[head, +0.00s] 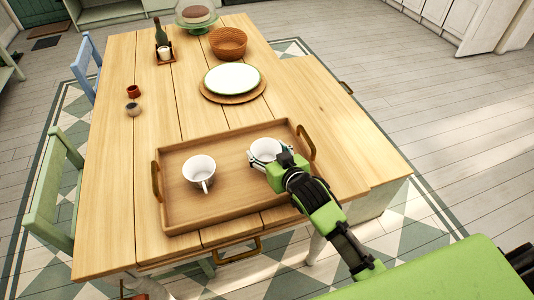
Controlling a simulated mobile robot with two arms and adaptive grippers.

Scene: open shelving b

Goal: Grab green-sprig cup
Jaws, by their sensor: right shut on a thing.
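A white cup (267,146) stands at the right side of the wooden tray (232,204), and my right gripper (262,158) is shut on it from the near side. The gripper and green wrist hide part of this cup. A second white cup (199,168) stands free in the left half of the tray, its handle toward the near edge. A green sprig cannot be made out on either cup at this size. My left gripper is not in view.
The tray has brass handles and a raised rim on the wooden table (115,200). The table left of the tray is clear.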

